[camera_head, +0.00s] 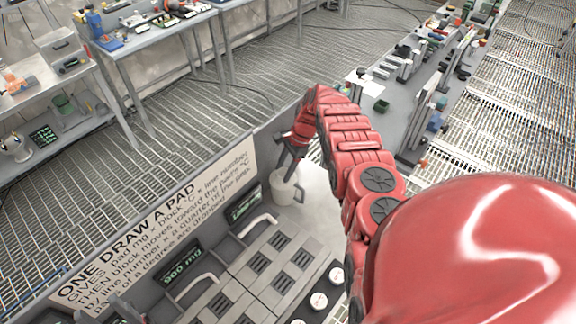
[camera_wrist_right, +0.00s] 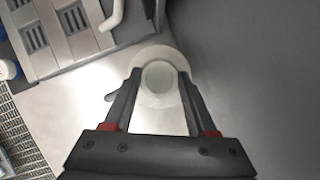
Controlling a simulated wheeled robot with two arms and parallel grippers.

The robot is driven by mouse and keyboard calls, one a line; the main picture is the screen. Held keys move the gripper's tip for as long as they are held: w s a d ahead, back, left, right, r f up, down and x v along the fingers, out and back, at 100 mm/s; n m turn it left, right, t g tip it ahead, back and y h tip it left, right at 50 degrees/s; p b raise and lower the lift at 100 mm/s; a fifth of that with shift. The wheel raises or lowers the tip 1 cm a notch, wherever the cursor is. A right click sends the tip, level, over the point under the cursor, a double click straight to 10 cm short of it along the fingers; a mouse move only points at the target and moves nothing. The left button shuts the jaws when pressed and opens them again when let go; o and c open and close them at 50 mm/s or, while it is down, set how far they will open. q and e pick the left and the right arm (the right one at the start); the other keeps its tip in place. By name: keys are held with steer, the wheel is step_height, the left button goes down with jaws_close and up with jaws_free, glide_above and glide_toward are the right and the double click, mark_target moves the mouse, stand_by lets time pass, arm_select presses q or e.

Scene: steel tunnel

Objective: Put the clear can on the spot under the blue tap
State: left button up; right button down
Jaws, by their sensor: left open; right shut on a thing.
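A pale, whitish can (camera_head: 284,190) with a handle on its right side stands upright by the panel in the head view. In the right wrist view the can (camera_wrist_right: 160,76) shows from above as a round pale opening with a wider pale ring around it. My right gripper (camera_head: 288,170) is shut on it, with one finger on each side in the wrist view (camera_wrist_right: 158,92). My left gripper (camera_head: 120,312) shows only in part at the bottom left edge, open, away from the can. I cannot make out a blue tap or a marked spot.
White curved spouts or handles (camera_head: 262,224) stand beside small displays, one reading 900 mg. A slotted grey bench top (camera_head: 262,275) lies in front, with white-topped cylinders (camera_head: 336,275) at its right. A lettered sign panel (camera_head: 160,222) rises behind. Pale bare surface (camera_head: 318,212) is right of the can.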

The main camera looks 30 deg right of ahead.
steer(key=shift+s+d, duration=0.25)
steer(key=shift+s+a, duration=0.1)
steer(key=shift+a, duration=0.35)
steer(key=c, duration=0.6)
jaws_free()
steer(key=shift+w+a, duration=0.15)
steer(key=shift+w, duration=0.05)
steer(key=shift+o, duration=1.3)
steer(key=shift+f, duration=0.1)
steer(key=shift+o, duration=0.7)
steer(key=shift+d, duration=0.35)
steer(key=shift+a, duration=0.1)
